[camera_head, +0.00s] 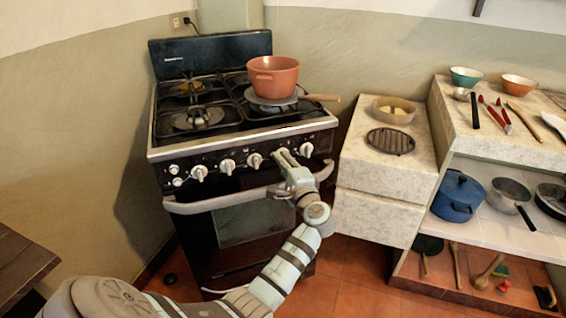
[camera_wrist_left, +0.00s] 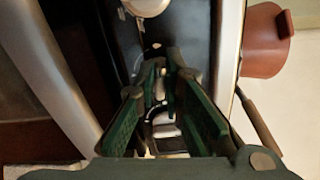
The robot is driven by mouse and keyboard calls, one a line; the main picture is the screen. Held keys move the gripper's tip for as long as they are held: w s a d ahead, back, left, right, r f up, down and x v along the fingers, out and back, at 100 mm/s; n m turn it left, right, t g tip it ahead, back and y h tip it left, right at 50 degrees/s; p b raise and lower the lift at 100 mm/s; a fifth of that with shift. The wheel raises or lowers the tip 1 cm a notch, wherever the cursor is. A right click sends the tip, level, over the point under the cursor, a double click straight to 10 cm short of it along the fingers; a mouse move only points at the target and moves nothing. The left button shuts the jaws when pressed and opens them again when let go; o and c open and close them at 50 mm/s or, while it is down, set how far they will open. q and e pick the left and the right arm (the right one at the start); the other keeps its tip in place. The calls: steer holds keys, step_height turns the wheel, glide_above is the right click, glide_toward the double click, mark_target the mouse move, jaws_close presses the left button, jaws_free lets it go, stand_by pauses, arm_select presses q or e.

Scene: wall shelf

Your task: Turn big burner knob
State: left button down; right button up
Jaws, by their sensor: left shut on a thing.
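The stove (camera_head: 230,150) has a black front panel with a row of pale knobs, including one (camera_head: 254,160) just left of my left gripper and one (camera_head: 306,149) to its right. My left gripper (camera_head: 283,158) is at the panel between these two, shut on a knob that it mostly hides. Another knob (camera_wrist_left: 147,6) shows at the top edge there. The grip's exact contact is hard to see. My right gripper is not in view.
The oven handle (camera_head: 235,199) runs just below the panel, close under my left wrist. A marble block (camera_head: 385,175) stands right of the stove, and shelves with pots are further right.

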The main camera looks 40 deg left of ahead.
arm_select(q)
steer(key=shift+f, duration=0.1)
steer(key=c, duration=1.7)
jaws_free()
steer(key=shift+d, duration=0.15)
steer(key=v, duration=0.7)
steer(key=shift+d, duration=0.15)
steer(key=shift+s, duration=0.1)
steer(key=shift+c, duration=0.4)
jaws_close()
